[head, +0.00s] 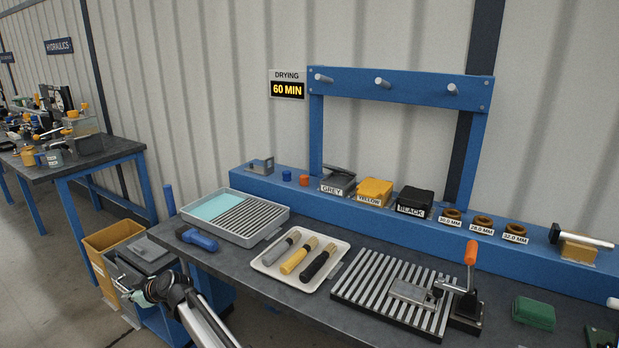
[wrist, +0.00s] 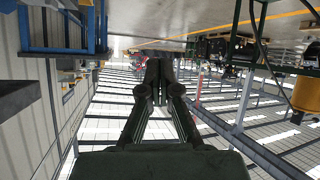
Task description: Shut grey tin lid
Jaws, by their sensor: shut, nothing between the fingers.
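The grey tin (head: 338,186) stands on the blue ledge at the back of the bench, with a GREY label on its front. Its dark lid looks tilted up rather than flat, though it is small in the head view. The yellow tin (head: 374,191) and the black tin (head: 414,201) stand to its right with their lids down. My gripper (wrist: 153,75) shows in the wrist view with its fingers together and nothing between them. In the head view my arm is at the lower left, off the bench's front left and far from the grey tin.
A blue-and-grey ribbed tray (head: 222,238), a white tray (head: 258,266) with three handled tools, and a slatted plate (head: 345,294) with an orange-handled clamp (head: 470,253) lie on the bench. A blue frame (head: 400,80) with pegs rises behind the tins. A yellow bin (head: 100,238) stands at left.

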